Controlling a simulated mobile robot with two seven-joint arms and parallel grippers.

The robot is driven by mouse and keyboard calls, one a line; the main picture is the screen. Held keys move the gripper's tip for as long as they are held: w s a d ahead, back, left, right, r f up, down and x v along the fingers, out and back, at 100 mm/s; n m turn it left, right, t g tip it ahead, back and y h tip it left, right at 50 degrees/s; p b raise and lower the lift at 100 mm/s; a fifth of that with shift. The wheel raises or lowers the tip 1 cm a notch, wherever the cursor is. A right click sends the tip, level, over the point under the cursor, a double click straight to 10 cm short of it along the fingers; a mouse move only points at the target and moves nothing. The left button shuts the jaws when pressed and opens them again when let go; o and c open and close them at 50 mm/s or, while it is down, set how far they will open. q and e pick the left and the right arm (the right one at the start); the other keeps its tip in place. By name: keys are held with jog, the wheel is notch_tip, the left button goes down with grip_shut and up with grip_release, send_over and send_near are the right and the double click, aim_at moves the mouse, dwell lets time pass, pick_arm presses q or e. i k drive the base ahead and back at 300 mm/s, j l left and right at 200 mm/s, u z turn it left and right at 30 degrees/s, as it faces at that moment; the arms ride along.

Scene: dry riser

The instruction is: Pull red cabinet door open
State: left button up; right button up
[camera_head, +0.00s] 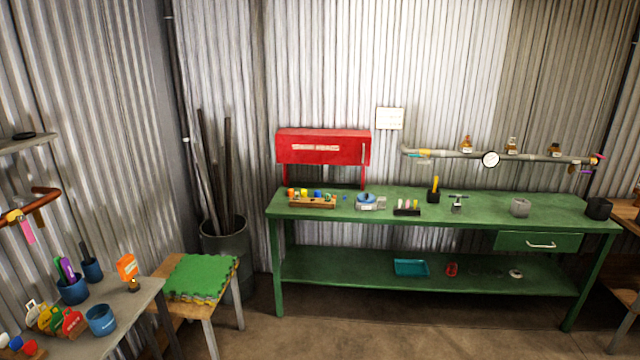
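The red cabinet (323,147) stands on short red legs above the left back part of the green workbench, against the corrugated wall. Its front door carries a pale label (316,148) and a small upright light handle (363,153) near its right edge. The door looks shut. Neither of my grippers shows in the head view, so nothing of mine is seen near the cabinet.
The green workbench (455,214) carries a wooden rack (312,201), small tools and cups. A pipe with a gauge (491,159) runs along the wall at right. A stool with green mats (201,277) and a grey table (116,318) stand at left. Floor before the bench is clear.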

aim_at(343, 147)
jog(key=i+l+u, duration=0.2)
jog(key=i+l, duration=0.35)
jog(key=i, duration=0.35)
jog(key=i+l+u, duration=0.25)
jog(key=i+l, duration=0.45)
jog(key=i, duration=0.15)
